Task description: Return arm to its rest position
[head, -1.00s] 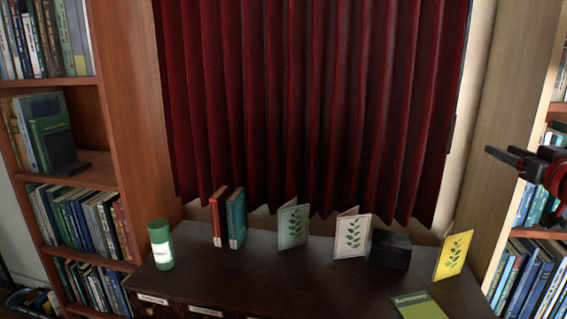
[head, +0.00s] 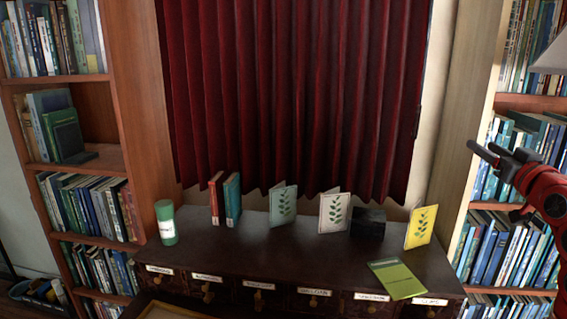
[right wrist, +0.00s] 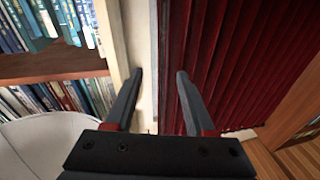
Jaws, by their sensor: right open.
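My right gripper (head: 482,152) is raised at the right side of the head view, in front of the right bookshelf. It is open and empty. In the right wrist view its two dark fingers (right wrist: 158,75) stand apart with nothing between them. The red arm (head: 545,195) behind it comes in from the right edge. My left gripper is not in the head view.
A dark drawer cabinet (head: 300,252) bears a green cylinder (head: 165,222), two upright books (head: 232,198), several leaf-patterned cards (head: 334,212), a black box (head: 368,224) and a green booklet (head: 397,279). A red curtain (head: 290,90) hangs behind. Bookshelves (head: 120,100) flank it.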

